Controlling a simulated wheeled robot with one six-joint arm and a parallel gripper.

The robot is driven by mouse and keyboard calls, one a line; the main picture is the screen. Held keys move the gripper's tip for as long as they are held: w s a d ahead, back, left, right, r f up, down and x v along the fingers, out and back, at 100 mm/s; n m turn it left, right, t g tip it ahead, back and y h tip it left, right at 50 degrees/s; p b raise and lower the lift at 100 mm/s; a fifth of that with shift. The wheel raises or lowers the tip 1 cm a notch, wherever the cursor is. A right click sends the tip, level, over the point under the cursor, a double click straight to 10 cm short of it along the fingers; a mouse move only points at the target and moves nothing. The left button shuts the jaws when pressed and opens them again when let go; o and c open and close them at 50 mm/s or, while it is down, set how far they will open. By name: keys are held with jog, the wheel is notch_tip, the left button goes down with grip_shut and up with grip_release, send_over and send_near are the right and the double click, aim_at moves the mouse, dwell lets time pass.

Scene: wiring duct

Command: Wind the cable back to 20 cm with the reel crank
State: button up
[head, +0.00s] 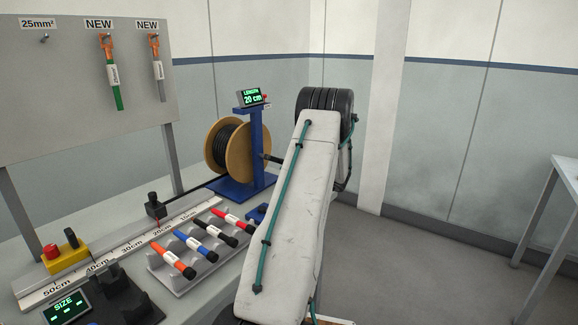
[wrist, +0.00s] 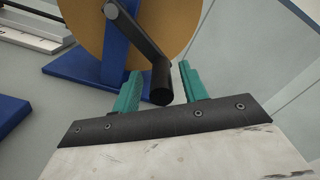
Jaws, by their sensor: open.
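The cable reel (head: 238,148) has tan wooden flanges and dark cable wound on it. It stands on a blue stand (head: 257,150) at the back of the bench. A green display (head: 251,97) on top of the stand reads "LENGTH 20 cm". In the wrist view the black reel crank (wrist: 137,30) runs down from the hub to its dark handle (wrist: 161,82). My gripper (wrist: 160,90) is open, with its two teal fingers on either side of the handle. I cannot tell whether a finger touches it. In the head view my arm hides the gripper.
A white length ruler (head: 130,247) lies along the bench, with a black post (head: 155,207) on it. A grey rack (head: 195,255) holds several coloured pens. A yellow box with a red button (head: 66,259) stands at left. A grey board (head: 75,90) holds hanging cables.

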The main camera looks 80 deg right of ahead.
jog(key=v, duration=0.7)
jog(key=shift+s+a, duration=0.1)
jog(key=shift+s, duration=0.1)
jog(key=shift+a, duration=0.1)
